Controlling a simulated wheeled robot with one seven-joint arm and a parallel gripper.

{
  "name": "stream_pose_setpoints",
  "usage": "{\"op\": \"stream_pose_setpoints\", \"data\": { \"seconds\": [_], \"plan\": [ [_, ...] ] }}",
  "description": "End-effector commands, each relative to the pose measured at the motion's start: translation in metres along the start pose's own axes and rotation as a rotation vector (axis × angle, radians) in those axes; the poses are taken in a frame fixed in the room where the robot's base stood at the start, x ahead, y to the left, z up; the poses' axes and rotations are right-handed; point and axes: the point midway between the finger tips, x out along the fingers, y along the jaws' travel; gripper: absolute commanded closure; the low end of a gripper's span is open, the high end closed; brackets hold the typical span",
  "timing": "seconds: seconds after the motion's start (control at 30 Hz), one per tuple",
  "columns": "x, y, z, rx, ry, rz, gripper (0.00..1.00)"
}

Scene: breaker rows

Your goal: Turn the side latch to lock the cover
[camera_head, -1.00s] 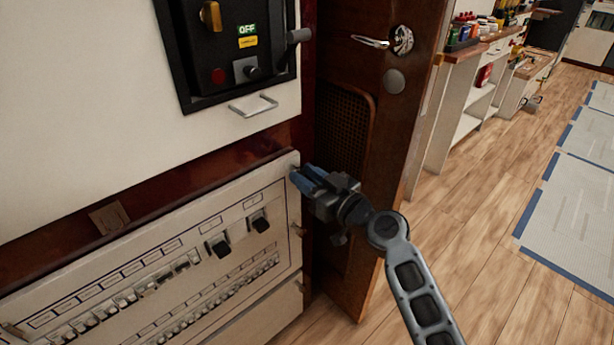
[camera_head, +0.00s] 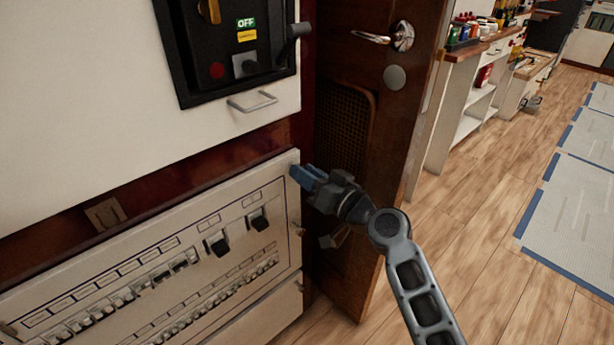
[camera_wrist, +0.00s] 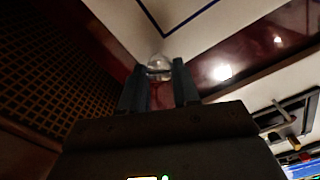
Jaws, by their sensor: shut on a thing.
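The white breaker cover (camera_head: 190,225) fills the lower left of the head view, with rows of switches. My gripper (camera_head: 302,176), with blue fingers, is at the cover's upper right corner. In the wrist view its two dark fingers are closed around a small shiny rounded latch (camera_wrist: 159,61) at the panel corner. In the head view the fingers hide that latch. Another small latch (camera_head: 298,230) shows lower on the cover's right edge, clear of my gripper. How far the held latch is turned cannot be told.
A brown wooden door (camera_head: 370,130) with a mesh grille stands close to the right of my gripper. Above the cover is a white panel with a metal handle (camera_head: 252,103) and a black switch box (camera_head: 235,45). Open wooden floor (camera_head: 490,210) lies to the right.

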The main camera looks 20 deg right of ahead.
Motion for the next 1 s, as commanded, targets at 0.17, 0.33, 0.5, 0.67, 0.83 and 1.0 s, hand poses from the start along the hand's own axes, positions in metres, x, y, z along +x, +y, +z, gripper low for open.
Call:
{"op": "stream_pose_setpoints", "data": {
  "seconds": [0.17,0.33,0.5,0.67,0.83,1.0],
  "plan": [
    [-0.0001,0.0010,-0.0006,0.167,0.001,0.001,0.99],
    [-0.0001,0.0013,-0.0010,0.329,0.001,0.001,0.99],
    [-0.0001,0.0013,-0.0013,0.492,0.002,0.000,0.99],
    [-0.0001,0.0018,-0.0013,0.643,0.002,0.001,0.99],
    [-0.0002,0.0025,-0.0011,0.798,0.002,0.002,0.99],
    [-0.0003,0.0029,-0.0010,0.931,0.003,0.001,0.99]
  ]
}}
